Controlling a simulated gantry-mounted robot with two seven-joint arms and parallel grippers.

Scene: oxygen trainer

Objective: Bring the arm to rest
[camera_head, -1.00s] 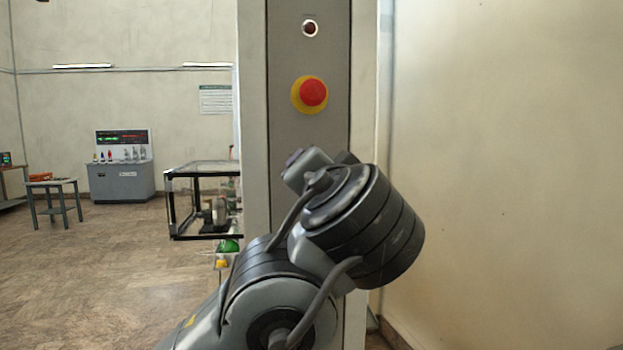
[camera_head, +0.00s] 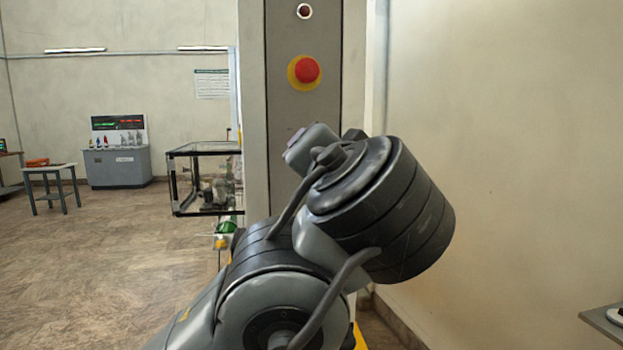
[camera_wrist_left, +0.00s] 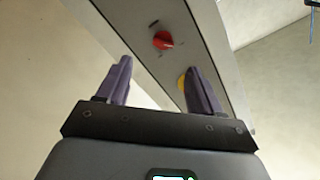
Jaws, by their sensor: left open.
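My left arm fills the lower middle of the head view, in front of a grey panel column. A yellow part (camera_wrist_left: 182,82) is partly hidden by the right finger. My right gripper is in neither view.
A small table (camera_head: 50,169) and a grey console (camera_head: 117,168) stand further back. Floor at left is clear.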

